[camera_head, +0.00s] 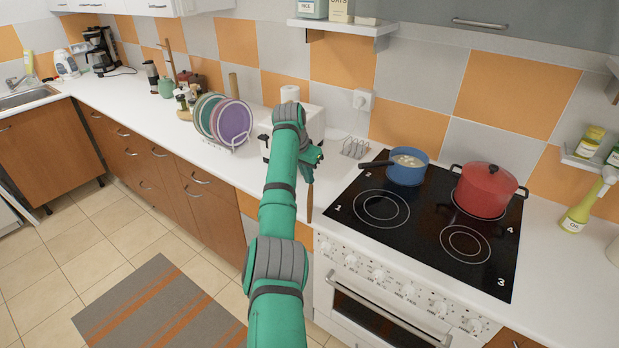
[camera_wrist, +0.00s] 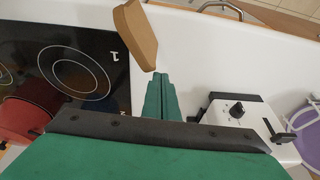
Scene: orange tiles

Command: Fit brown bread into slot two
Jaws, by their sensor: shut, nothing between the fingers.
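The brown bread (camera_wrist: 137,34) shows in the wrist view as a tan slice just beyond the fingertips, tilted, by the counter's front edge. In the head view it is a narrow brown strip (camera_head: 310,198) below my gripper (camera_head: 312,160). My gripper also shows in the wrist view (camera_wrist: 160,82); its fingers are together with nothing between them. I cannot tell whether the bread touches the fingertips or what it rests on. The white toaster (camera_wrist: 255,117), with a black dial and lever, stands right of the fingers in the wrist view. My arm partly hides it in the head view (camera_head: 316,121). Its slots are hidden.
The black stove top (camera_head: 415,225) lies right of my gripper, with a blue pan (camera_head: 408,172) and a red pot (camera_head: 486,193) on it. A rack of plates (camera_head: 233,122) stands left of the toaster. The counter front edge is close.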

